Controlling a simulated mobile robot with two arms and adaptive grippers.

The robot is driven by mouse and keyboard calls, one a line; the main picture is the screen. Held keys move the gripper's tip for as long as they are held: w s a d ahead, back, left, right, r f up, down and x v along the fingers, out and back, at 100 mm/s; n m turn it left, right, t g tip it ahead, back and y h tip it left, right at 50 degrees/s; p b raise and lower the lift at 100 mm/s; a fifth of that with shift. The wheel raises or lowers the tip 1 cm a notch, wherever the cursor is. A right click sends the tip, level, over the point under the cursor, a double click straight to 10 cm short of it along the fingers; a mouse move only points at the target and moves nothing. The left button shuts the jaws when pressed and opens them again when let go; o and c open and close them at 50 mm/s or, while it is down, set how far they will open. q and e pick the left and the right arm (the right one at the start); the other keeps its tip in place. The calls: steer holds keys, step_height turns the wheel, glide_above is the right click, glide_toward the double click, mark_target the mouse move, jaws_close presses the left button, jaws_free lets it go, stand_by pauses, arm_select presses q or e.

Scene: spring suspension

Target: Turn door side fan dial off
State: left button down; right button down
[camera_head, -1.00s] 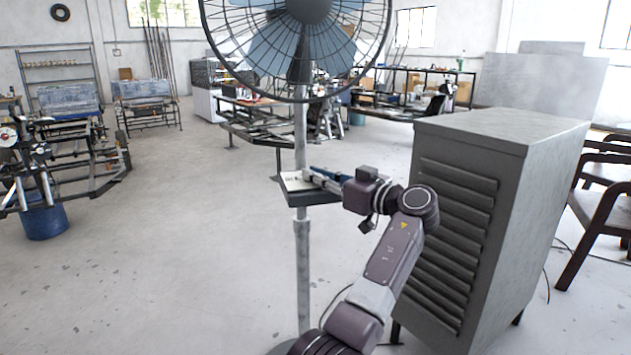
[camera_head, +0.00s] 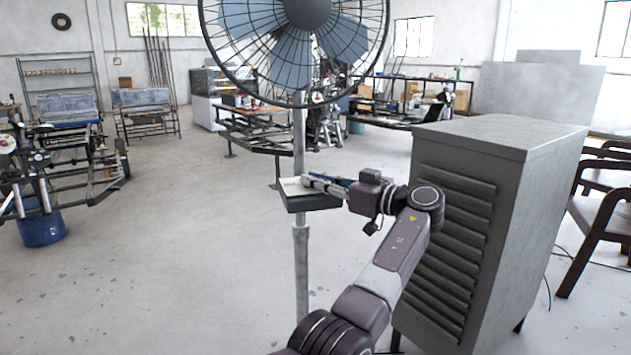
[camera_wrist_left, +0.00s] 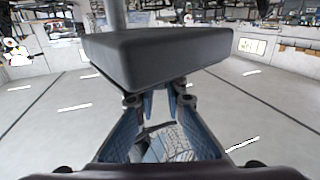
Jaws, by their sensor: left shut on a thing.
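The pedestal fan (camera_head: 290,60) stands in the middle of the head view, its wire cage cut off at the top. A dark control box (camera_head: 310,203) with a pale top face sits on its pole. My left gripper (camera_head: 310,180) reaches over the box from the right, its tips against the pale face. In the left wrist view the box (camera_wrist_left: 160,60) fills the upper middle. The blue fingers of my left gripper (camera_wrist_left: 160,98) close in at its near lower edge. The dial is hidden by the fingers and the box. My right gripper is not in view.
A grey louvered cabinet (camera_head: 490,210) stands close on the right, beside my left arm. Dark chairs (camera_head: 605,205) are behind it. A metal frame (camera_head: 70,180) and a blue bin (camera_head: 42,225) stand at left. Workbenches line the back. The floor left of the pole is clear.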

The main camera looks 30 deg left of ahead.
arm_select(q)
steer(key=c, duration=2)
jaws_free()
steer(key=d, duration=0.8)
steer(key=s+d, duration=0.1)
steer(key=d, duration=0.3)
steer(key=shift+o, duration=0.8)
steer(key=shift+f, duration=0.1)
